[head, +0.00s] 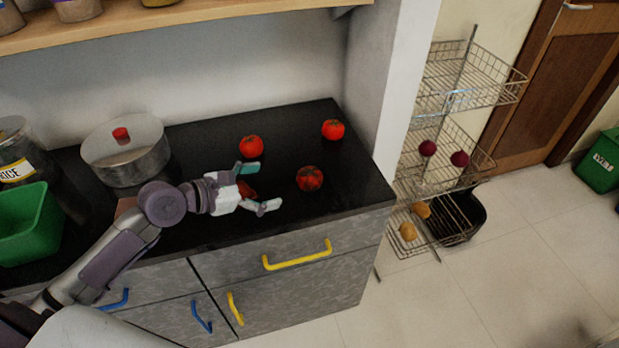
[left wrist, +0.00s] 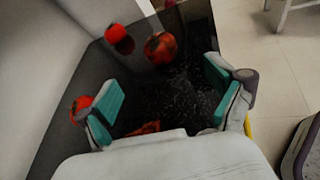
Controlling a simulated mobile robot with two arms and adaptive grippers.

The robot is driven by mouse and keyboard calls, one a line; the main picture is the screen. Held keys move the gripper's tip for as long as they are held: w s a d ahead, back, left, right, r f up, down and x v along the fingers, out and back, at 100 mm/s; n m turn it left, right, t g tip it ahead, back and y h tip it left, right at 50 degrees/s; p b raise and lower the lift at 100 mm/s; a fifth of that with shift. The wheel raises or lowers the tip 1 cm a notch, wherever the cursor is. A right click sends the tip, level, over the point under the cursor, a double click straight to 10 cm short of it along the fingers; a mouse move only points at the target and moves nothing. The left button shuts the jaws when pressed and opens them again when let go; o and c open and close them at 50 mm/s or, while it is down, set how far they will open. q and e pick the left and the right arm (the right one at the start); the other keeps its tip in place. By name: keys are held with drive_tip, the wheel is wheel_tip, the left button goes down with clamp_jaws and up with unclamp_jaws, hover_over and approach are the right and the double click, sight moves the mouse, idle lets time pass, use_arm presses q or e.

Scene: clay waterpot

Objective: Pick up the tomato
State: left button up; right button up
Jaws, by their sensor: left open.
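Three whole red tomatoes show on the black counter in the head view: one at the back left (head: 251,146), one at the back right (head: 333,130) and a darker one at the front (head: 310,178). My left gripper (head: 260,188) is open over the counter, left of the front tomato and apart from it. A small red piece (head: 246,190) shows between its fingers, partly hidden. In the left wrist view the front tomato (left wrist: 160,47) lies beyond the open fingers. Another tomato (left wrist: 80,108) sits beside the left finger, partly covered. The red piece (left wrist: 145,128) is low between the fingers.
A pot with a red-knobbed lid (head: 125,155), a green bin (head: 30,225) and a rice jar (head: 15,160) stand at the left of the counter. A wall (head: 400,90) rises beside the counter's right end. A wire rack (head: 440,150) stands beyond it.

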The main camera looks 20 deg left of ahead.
sight(301, 178)
use_arm(q)
drive_tip(key=x, duration=1.3)
drive_tip(key=shift+w+f+b, duration=0.15)
drive_tip(key=shift+b, duration=0.25)
drive_tip(key=shift+a, duration=0.1)
drive_tip(key=c, duration=1.3)
